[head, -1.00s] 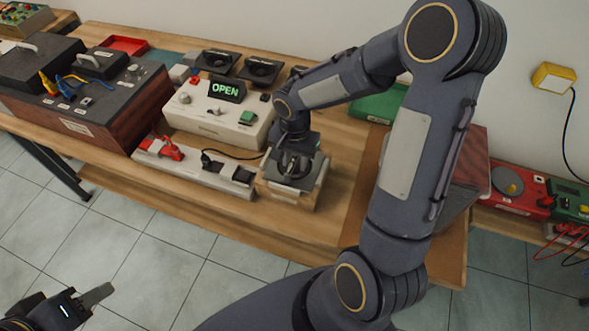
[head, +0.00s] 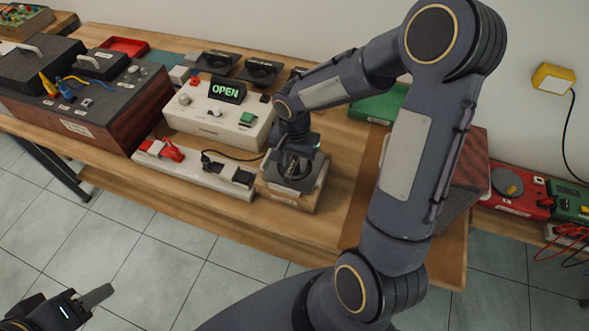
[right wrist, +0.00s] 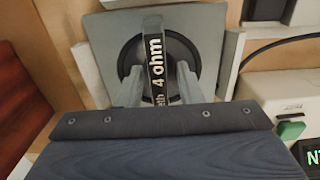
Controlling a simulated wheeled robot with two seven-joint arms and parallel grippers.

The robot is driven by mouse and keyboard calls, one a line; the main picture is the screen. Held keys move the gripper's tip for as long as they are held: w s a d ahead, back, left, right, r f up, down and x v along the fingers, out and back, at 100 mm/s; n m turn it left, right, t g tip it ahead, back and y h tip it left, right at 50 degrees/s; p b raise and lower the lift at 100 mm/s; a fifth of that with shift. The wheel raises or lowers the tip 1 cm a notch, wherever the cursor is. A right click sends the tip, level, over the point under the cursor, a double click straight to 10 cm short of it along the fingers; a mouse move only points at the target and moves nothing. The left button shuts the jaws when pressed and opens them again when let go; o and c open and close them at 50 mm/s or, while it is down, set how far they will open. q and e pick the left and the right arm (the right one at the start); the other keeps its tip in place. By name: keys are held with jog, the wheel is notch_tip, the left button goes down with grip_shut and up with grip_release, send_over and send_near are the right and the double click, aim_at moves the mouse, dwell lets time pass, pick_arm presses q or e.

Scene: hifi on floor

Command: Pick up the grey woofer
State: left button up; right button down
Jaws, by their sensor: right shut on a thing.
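The grey woofer (right wrist: 112,55) fills the middle of the right wrist view. It has a square grey frame, a black cone and an upright strap marked "4 ohm". In the head view the woofer (head: 288,184) sits on or just over a small wooden box, partly hidden by my gripper; I cannot tell whether they touch. My right gripper (right wrist: 160,85) is shut on the woofer's strap, one finger on each side. It also shows in the head view (head: 294,165). My left gripper (head: 95,298) is low at the left edge, away from the bench, its opening unclear.
The wooden box (head: 291,199) stands at the bench front beside a white power strip (head: 195,172). A white unit with an OPEN display (head: 215,115) is behind it. Two dark speakers (head: 259,70) stand farther back. Clear wood (head: 335,195) lies right of the box.

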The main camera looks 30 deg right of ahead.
jog(key=shift+r+p, duration=0.35)
jog(key=shift+p, duration=0.15)
jog(key=shift+r, duration=0.2)
notch_tip(320, 180, up, 3)
jog(key=shift+w+f, duration=0.1)
jog(key=w+a+r+b, duration=0.1)
jog(key=a+r, duration=0.8)
jog(key=a, duration=0.5)
jog(key=shift+w+r+b, duration=0.25)
jog(key=shift+r+b, duration=0.05)
jog(key=shift+r, duration=0.05)
